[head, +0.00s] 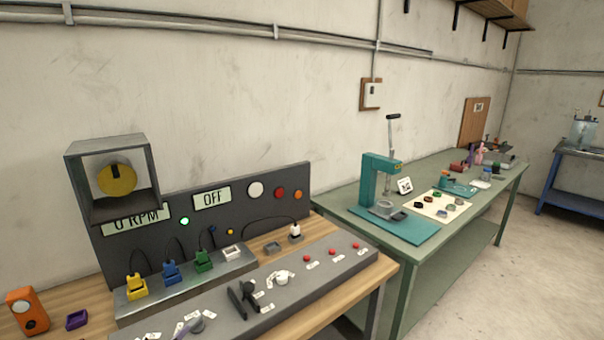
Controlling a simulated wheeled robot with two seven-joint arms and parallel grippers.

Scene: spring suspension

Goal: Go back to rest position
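The task names no object, and neither of my grippers shows in the head view. In front of me is a wooden workbench (350,268) with a dark control panel (262,203) standing at its back. The panel carries a display reading "0 RPM" (136,220) and a sign reading "OFF" (212,198), with a green light lit beside them. A grey box with a yellow disc (117,180) sits at the panel's upper left. Yellow (136,287), blue (171,272) and green (204,261) plugs stand in a row on a metal block.
A sloped grey console (342,262) with red buttons and a black part (243,299) lies along the bench front. An orange device (27,311) stands at far left. A green table (450,262) with a teal press (377,185) stands right. Floor at right is clear.

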